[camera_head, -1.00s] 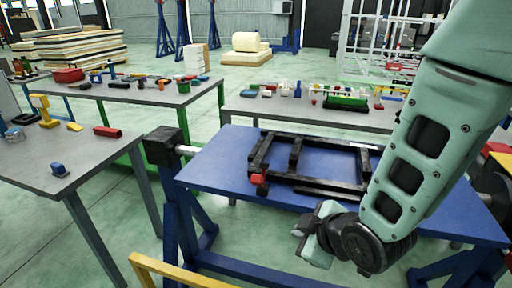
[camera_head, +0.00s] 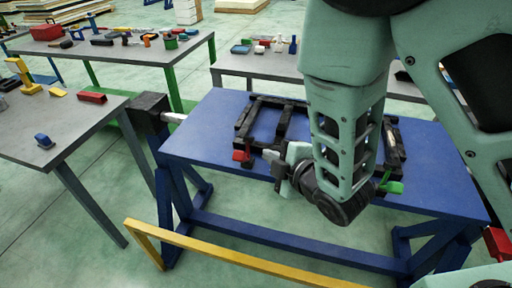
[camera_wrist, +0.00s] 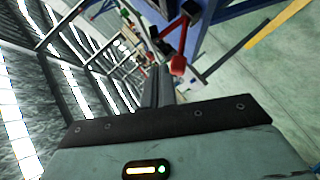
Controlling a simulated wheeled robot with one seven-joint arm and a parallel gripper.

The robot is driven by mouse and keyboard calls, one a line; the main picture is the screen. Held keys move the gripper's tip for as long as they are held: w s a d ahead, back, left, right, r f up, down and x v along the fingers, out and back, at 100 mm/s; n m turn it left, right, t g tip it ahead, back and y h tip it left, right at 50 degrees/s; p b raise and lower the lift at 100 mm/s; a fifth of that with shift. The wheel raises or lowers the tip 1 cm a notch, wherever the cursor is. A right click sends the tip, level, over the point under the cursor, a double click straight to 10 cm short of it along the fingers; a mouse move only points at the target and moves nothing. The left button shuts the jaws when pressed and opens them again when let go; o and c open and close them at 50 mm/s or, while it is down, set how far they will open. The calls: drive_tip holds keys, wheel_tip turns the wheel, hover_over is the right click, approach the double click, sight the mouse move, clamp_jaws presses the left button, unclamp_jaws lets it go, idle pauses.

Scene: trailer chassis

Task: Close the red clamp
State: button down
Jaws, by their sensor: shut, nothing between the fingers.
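The red clamp (camera_head: 241,156) sits at the front left corner of the black chassis frame (camera_head: 285,104) on the blue table (camera_head: 215,125). My gripper (camera_head: 270,158) is shut and empty. It lies just right of the red clamp, low over the front of the frame. In the wrist view the red clamp (camera_wrist: 178,66) shows just beyond and to the right of the shut fingertips (camera_wrist: 160,68). I cannot tell whether they touch. My arm hides the middle of the frame.
A green clamp (camera_head: 391,186) is at the frame's front right corner. A yellow rail (camera_head: 230,260) runs in front of the table. Grey tables with tools (camera_head: 60,115) stand left and behind. The table's front left area is clear.

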sight(244, 141)
drive_tip(key=x, duration=1)
drive_tip(key=shift+r, duration=0.15)
